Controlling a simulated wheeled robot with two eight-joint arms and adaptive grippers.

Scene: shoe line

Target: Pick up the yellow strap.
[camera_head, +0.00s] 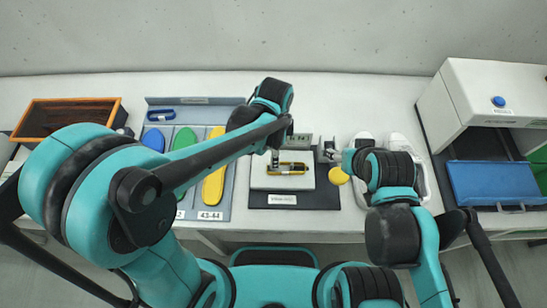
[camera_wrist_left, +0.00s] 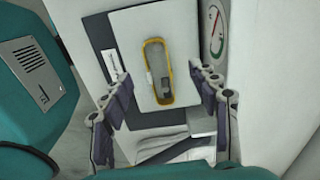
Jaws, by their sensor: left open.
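The yellow strap (camera_head: 289,165), a narrow yellow-edged loop with a dark part, lies on a white plate (camera_head: 261,178) at the middle of the table. It also shows in the left wrist view (camera_wrist_left: 149,60), lengthwise on the plate. My left gripper (camera_head: 275,158) is over the strap. In the left wrist view its two fingers (camera_wrist_left: 156,78) are spread wide, one on each side of the strap, with nothing between them in contact.
Coloured insoles lie on a grey-blue board (camera_head: 228,206) at left, behind my left arm. An orange-rimmed tray (camera_head: 119,104) stands far left. A yellow disc (camera_head: 338,176) and white shoes (camera_head: 399,143) are right of the plate. A white machine (camera_head: 460,100) and blue tray (camera_head: 490,182) stand far right.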

